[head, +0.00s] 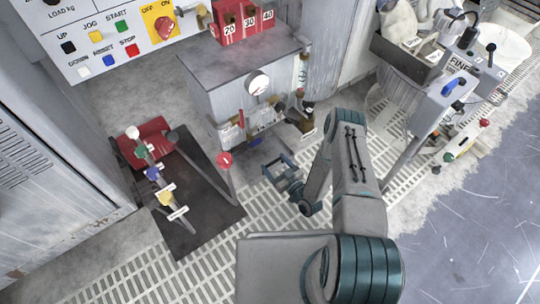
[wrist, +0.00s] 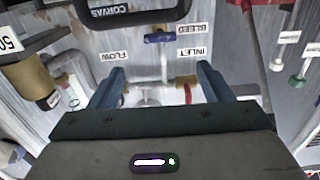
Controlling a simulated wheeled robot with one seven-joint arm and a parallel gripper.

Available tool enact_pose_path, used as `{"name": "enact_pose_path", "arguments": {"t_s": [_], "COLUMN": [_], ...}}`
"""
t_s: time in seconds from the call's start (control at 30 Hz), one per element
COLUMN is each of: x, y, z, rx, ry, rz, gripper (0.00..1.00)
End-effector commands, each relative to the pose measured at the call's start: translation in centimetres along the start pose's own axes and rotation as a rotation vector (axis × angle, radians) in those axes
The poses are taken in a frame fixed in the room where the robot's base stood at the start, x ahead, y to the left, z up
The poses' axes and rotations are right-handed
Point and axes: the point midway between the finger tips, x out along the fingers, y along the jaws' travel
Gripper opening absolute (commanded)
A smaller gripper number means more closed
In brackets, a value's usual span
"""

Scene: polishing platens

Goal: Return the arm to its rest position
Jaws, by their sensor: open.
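My gripper (head: 284,176) is seen in the head view at the end of my grey arm, low in front of the grey cabinet with the gauge. In the wrist view my gripper (wrist: 162,88) has its two blue fingers spread apart. Nothing is between the fingertips except the background of pipes and valves. The blue-handled valve (wrist: 158,38) and the FLOW and INLET labels show beyond the fingers. I cannot tell the exact gap between the fingers and the pipes.
A dark plate (head: 190,222) with several coloured-knob levers lies to the left. The FINE machine (head: 440,95) stands at right. Open floor (head: 480,230) lies at lower right.

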Motion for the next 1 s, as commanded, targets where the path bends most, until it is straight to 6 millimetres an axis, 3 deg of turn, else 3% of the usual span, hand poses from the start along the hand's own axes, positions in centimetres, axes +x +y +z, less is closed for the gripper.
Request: {"name": "enact_pose_path", "arguments": {"t_s": [0.67, 0.77, 1.0], "x": [-0.1, 0.8, 4.6], "y": [0.2, 0.9, 4.7], "z": [-0.4, -2.2, -10.8], "rx": [-0.004, -0.022, -0.104], "ry": [-0.005, -0.032, -0.201], "rz": [-0.002, -0.008, -0.013], "gripper": [0.73, 0.73, 0.73]}}
